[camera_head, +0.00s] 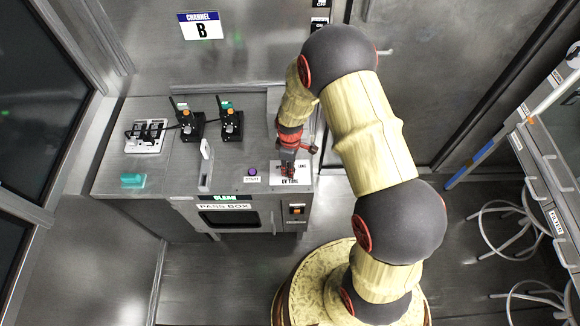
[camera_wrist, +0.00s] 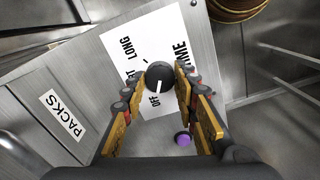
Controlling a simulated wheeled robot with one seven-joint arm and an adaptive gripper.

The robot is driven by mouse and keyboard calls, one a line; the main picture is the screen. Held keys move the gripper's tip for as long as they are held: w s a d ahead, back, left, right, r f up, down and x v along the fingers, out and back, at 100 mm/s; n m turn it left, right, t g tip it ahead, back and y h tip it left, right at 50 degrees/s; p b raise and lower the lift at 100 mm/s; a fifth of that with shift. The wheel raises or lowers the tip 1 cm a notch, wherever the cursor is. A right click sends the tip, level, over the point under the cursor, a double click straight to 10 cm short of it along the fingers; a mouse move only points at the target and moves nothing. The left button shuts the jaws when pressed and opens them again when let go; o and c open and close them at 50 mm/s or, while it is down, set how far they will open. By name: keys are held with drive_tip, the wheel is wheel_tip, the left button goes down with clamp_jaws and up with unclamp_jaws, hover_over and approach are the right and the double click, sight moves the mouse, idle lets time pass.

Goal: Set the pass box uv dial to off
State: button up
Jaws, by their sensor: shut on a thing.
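The UV dial (camera_wrist: 160,72) is a dark round knob with a white pointer line, on a white plate (camera_wrist: 128,48) marked LONG, OFF and TIME. The pointer runs toward the lower edge of the knob, close to the word OFF. In the head view the plate (camera_head: 278,180) lies at the front right of the pass box top (camera_head: 160,182), and the dial is hidden by my gripper (camera_head: 288,170). In the wrist view my gripper (camera_wrist: 159,84) has one finger on each side of the knob and is shut on it.
A purple button (camera_head: 252,172) stands left of the plate. Further left are a white upright lever (camera_head: 205,150), a teal block (camera_head: 133,181) and two black devices (camera_head: 231,124) with a white rack (camera_head: 146,136). Stools (camera_head: 510,222) stand at right.

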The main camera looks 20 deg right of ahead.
drive_tip(key=o, duration=1.2)
drive_tip(key=shift+c, duration=0.2)
wheel_tip(320, 180, up, 12)
idle(0.4)
